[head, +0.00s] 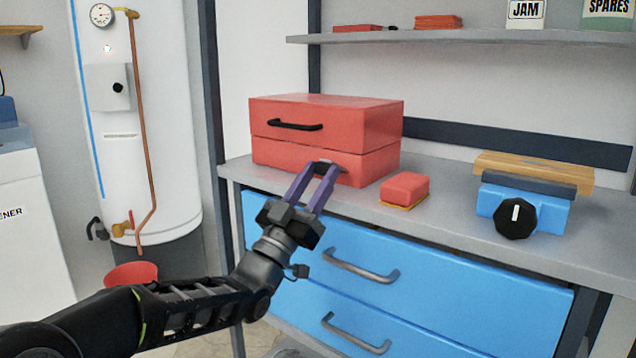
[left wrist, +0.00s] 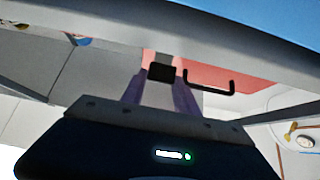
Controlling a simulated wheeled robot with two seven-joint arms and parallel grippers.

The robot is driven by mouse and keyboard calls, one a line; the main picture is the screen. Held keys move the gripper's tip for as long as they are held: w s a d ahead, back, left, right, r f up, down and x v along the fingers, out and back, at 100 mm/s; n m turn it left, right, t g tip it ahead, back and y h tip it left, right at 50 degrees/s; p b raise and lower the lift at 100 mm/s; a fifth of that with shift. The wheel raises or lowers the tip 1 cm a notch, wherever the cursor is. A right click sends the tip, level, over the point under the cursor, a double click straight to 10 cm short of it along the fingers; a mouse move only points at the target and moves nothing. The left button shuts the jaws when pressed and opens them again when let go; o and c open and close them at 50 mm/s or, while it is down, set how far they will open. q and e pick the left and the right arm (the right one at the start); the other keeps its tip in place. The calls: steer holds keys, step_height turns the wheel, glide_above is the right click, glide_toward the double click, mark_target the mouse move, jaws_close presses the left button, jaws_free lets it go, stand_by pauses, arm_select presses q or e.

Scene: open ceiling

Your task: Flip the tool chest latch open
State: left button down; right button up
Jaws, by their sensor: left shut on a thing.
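The red tool chest (head: 350,125) stands on the grey workbench, with a black handle (head: 295,125) on its upper front. My left gripper (head: 321,169), with purple fingers, is at the chest's lower front, just below the seam. It is shut on the small dark latch, which is mostly hidden by the fingertips in the head view. In the left wrist view a dark square piece, the latch (left wrist: 162,73), sits between the fingertips, and the black handle (left wrist: 214,86) shows beside it. How far the latch is turned cannot be told. My right gripper is not in view.
A red sponge-like block (head: 405,188) lies right of the chest on the workbench (head: 450,215). A blue device with a black knob (head: 516,218) stands further right. Blue drawers (head: 400,290) with grey handles are below. A shelf (head: 470,33) runs above. A white boiler (head: 150,90) stands left.

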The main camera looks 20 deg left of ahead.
arm_select(q)
steer(key=shift+f, duration=0.1)
steer(key=c, duration=0.9)
jaws_free()
steer(key=shift+p+v, duration=0.3)
steer(key=shift+v, duration=3.6)
